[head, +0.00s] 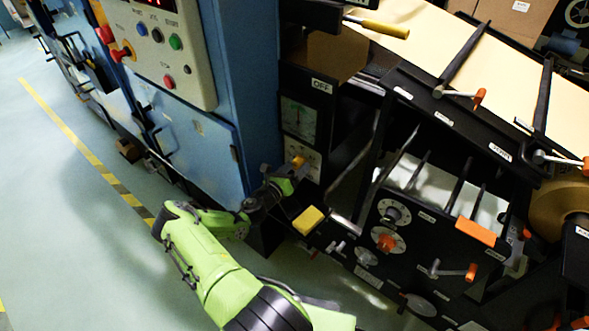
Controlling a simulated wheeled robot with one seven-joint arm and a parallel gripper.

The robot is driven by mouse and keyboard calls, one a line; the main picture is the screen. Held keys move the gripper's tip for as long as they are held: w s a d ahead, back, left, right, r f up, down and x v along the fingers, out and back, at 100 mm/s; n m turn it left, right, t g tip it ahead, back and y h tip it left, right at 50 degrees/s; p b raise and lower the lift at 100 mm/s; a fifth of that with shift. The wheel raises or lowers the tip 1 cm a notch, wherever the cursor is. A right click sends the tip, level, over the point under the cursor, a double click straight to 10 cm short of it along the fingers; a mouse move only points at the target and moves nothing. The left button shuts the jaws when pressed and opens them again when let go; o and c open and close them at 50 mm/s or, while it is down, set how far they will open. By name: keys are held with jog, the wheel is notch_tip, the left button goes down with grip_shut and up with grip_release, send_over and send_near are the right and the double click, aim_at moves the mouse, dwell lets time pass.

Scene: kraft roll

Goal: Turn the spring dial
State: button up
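My green arm reaches up from the bottom, and my gripper (291,172) is at a small light plate below a gauge (298,118). The labels are too small to read, so I cannot confirm which one is the spring dial.
A blue cabinet with a control panel (160,45) stands at left. A yellow block (308,220) sits just right of my wrist. Black bars, an orange-handled crank (470,272) and a brown paper roll (562,208) crowd the right. The floor at left is free.

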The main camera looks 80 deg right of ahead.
jog(key=f+p+v, duration=0.1)
jog(key=p+v, duration=0.2)
jog(key=v, duration=1.2)
jog(key=shift+w+a+r, duration=0.2)
jog(key=shift+a+r, duration=0.15)
jog(key=shift+r, duration=0.1)
jog(key=w+a+r+m+t+y+p, duration=0.25)
jog(key=w+a+r+m+y, duration=0.3)
jog(key=a+r+m, duration=0.4)
jog(key=w+a+r+m+t+y+p, duration=0.2)
jog(key=w+a+r+m+y+p, duration=0.35)
jog(key=a+r, duration=0.6)
jog(key=s+a+r+m+t+y+p, duration=0.1)
jog(key=s+a+r+m+t+y, duration=0.1)
jog(key=s+a+r, duration=0.3)
jog(key=s+a+r+m+t+y+p, duration=0.1)
jog(key=s+a+r+m+t+y, duration=0.1)
jog(key=a+r, duration=0.9)
notch_tip(320, 180, up, 5)
jog(key=s+t+y, duration=0.1)
jog(key=s+t, duration=0.1)
jog(key=s, duration=0.1)
jog(key=shift+m+t, duration=0.3)
jog(key=shift+t, duration=0.05)
